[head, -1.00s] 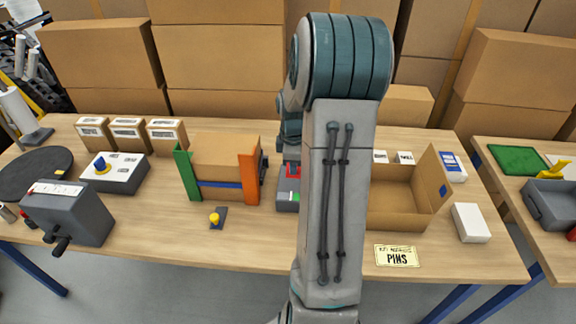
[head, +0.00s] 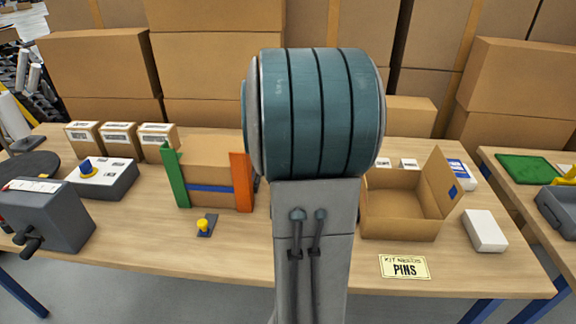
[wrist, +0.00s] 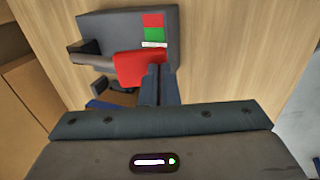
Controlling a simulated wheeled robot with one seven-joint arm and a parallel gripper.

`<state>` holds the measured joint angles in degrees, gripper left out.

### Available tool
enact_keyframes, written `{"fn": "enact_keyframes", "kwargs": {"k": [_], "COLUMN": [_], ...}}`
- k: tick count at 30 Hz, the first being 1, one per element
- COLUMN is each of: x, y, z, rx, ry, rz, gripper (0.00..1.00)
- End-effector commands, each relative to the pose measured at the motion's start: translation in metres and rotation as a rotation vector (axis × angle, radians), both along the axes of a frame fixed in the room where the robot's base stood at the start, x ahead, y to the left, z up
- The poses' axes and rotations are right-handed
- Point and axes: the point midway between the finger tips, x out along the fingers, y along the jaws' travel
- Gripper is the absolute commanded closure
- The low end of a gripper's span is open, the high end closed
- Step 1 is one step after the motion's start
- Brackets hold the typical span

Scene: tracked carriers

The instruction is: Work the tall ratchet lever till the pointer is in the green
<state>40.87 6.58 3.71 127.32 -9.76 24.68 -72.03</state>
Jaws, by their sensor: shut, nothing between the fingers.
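The ratchet unit (wrist: 110,25) is a dark grey block in the wrist view. Its face carries a scale with a red patch (wrist: 153,20), a green patch (wrist: 152,34) and a thin white strip (wrist: 154,44) just beyond the green. I cannot tell for sure whether the strip is the pointer. A red lever grip (wrist: 138,68) lies across the unit's near side. My gripper (wrist: 160,72) is shut and empty, its fingers at the right end of the red grip; they look close or touching. In the head view my arm hides the unit and gripper.
A carton between green (head: 177,178) and orange (head: 242,182) uprights stands left of my arm. A small yellow knob (head: 203,225) is in front. An open cardboard box (head: 400,222) and a PINS card (head: 404,267) are to the right. A grey crank box (head: 50,214) is far left.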

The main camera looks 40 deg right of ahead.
Motion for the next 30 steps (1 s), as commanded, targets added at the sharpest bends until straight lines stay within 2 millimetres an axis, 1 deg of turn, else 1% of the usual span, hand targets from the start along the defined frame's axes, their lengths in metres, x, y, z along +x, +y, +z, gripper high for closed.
{"fn": "enact_keyframes", "kwargs": {"k": [1,6,17,20,23,26,30], "x": [-0.001,-0.002,-0.003,-0.003,-0.004,-0.007,-0.012], "y": [0.002,0.003,0.005,0.005,0.007,0.011,0.017], "z": [-0.005,-0.008,-0.011,-0.008,0.0,0.015,0.041], "rx": [0.006,0.008,0.013,0.013,0.012,0.008,0.002], "ry": [0.006,0.009,0.015,0.015,0.014,0.009,0.001], "rz": [0.001,0.003,0.003,0.003,0.003,0.004,0.001], "gripper": [1.0,1.0,1.0,1.0,1.0,1.0,1.0]}}
